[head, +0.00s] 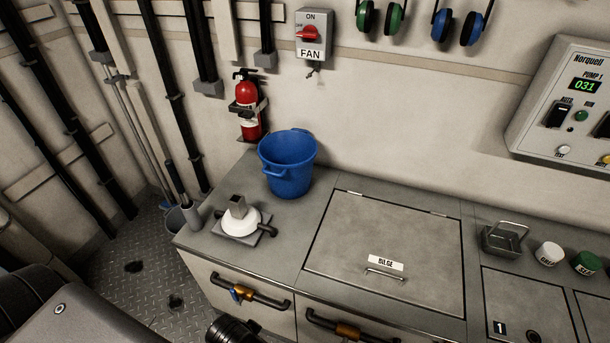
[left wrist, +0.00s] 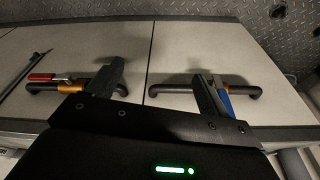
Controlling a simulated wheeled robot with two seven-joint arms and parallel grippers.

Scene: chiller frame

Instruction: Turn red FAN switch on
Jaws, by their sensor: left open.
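The FAN switch is a grey box (head: 313,36) on the back wall, with ON marked at its top and a FAN label below. Its red knob (head: 309,33) lies roughly sideways, toward the small mark at its left, not up at ON. My right gripper is in neither view.
A red fire extinguisher (head: 247,107) hangs below left of the switch. A blue bucket (head: 287,165) stands on the counter beneath it. Ear defenders (head: 459,27) hang to the right. A pump panel (head: 570,105) is at far right. The wall beneath the ear defenders is clear.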

